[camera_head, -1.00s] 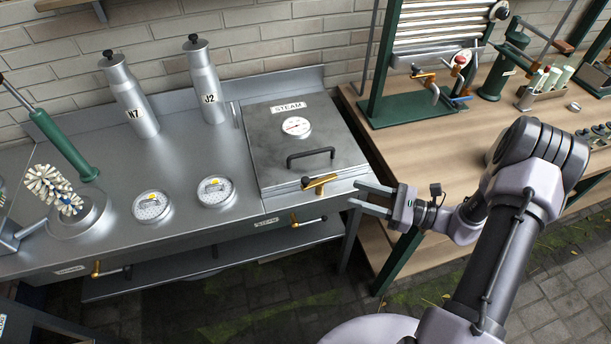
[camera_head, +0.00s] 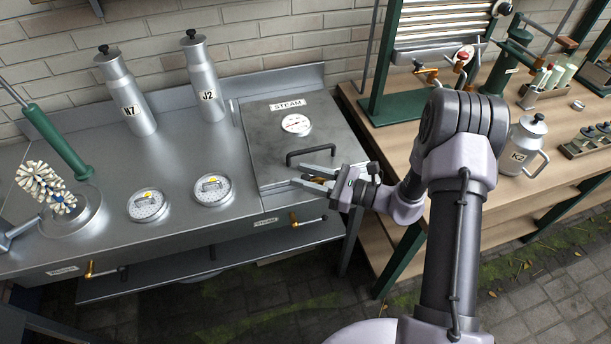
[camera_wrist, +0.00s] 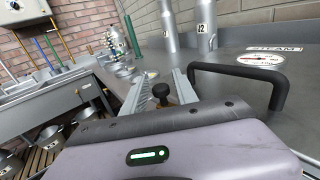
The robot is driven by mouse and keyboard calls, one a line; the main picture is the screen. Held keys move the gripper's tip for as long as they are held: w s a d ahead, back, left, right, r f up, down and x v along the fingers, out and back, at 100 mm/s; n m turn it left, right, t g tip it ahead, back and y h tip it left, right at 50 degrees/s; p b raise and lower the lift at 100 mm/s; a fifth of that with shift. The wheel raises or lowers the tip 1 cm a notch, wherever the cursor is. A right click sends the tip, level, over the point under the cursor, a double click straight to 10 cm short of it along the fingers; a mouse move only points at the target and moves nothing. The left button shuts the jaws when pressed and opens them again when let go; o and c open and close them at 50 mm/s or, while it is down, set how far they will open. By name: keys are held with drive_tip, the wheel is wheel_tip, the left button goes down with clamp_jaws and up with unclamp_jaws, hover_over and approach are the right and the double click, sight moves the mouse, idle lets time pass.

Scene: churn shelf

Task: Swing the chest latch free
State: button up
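The steel steam chest (camera_head: 265,145) is set in the counter, its lid closed. Its brass latch sits at the front edge of the lid, mostly hidden by my gripper in the head view. My gripper (camera_head: 300,176) reaches in from the right, fingers apart, low over the latch. In the wrist view a dark knob (camera_wrist: 160,91), seemingly on the latch, stands between the two fingers of my gripper (camera_wrist: 158,76). A gap seems to show beside the knob; I cannot tell whether a finger touches it.
The black lid handle (camera_head: 311,153) stands just behind my fingers; it looms at right in the wrist view (camera_wrist: 272,82). A brass valve (camera_head: 294,221) is on the counter front below. Two round strainers (camera_head: 212,190) and steel bottles stand left. A K2 jug (camera_head: 520,148) is on the wooden bench.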

clamp_jaws()
drive_tip(key=shift+w+a+m+t+h, duration=0.1)
drive_tip(key=shift+w+m+t+h, duration=0.2)
drive_tip(key=shift+m+t+h, duration=0.7)
drive_tip(key=shift+y, duration=0.3)
drive_tip(key=shift+o, duration=1.5)
unclamp_jaws()
drive_tip(key=p+v, duration=0.3)
drive_tip(key=v, duration=1.4)
drive_tip(key=shift+s+f, duration=0.2)
